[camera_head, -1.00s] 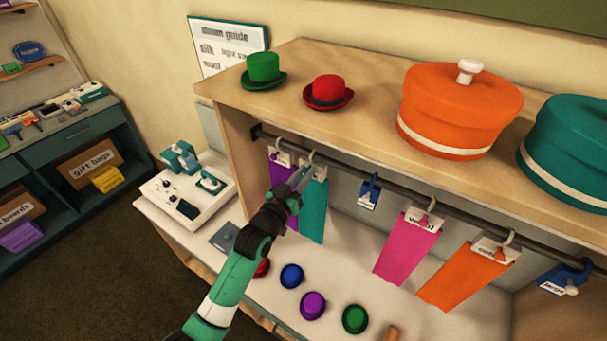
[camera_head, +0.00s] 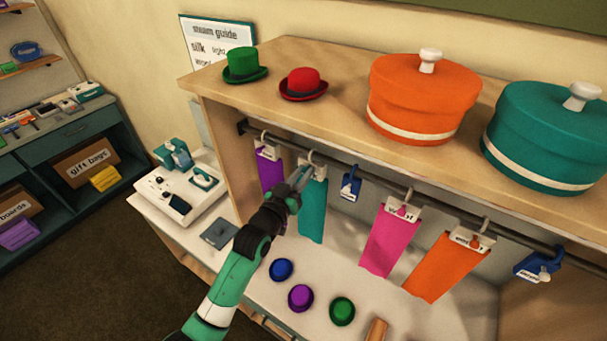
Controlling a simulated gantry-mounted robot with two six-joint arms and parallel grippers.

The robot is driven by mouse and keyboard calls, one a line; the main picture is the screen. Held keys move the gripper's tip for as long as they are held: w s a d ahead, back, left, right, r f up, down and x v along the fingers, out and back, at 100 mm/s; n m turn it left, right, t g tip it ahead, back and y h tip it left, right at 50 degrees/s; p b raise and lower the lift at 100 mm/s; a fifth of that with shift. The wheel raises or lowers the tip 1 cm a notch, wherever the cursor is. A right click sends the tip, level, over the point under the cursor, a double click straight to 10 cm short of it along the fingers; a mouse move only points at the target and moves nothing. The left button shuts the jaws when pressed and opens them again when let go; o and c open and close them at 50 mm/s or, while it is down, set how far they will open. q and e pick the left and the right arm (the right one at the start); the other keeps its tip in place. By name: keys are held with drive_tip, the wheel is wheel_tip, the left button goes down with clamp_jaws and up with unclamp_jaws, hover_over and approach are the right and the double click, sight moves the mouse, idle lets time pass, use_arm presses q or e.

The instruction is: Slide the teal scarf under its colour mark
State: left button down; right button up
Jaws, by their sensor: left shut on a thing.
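The teal scarf (camera_head: 312,215) hangs from a hook on the dark rail under the shelf, between the purple scarf (camera_head: 271,175) and a small blue tag clip (camera_head: 350,187). My left gripper (camera_head: 301,178) is shut at the upper part of the teal scarf, just below its hook, and covers part of its left edge. A teal hat box (camera_head: 550,135) stands on the shelf top at the far right, well to the right of the scarf. I cannot tell for certain which thing is the colour mark. My right gripper is not in view.
A pink scarf (camera_head: 389,242) and an orange scarf (camera_head: 447,268) hang further right, with another blue tag (camera_head: 537,266) beyond. An orange hat box (camera_head: 423,98) and small green and red hats stand on the shelf top (camera_head: 340,90). Small hats lie on the counter below.

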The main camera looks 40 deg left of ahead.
use_arm(q)
drive_tip(key=c, duration=0.8)
unclamp_jaws()
drive_tip(key=shift+o, duration=0.2)
drive_tip(key=v, duration=1.1)
drive_tip(key=shift+s, duration=0.35)
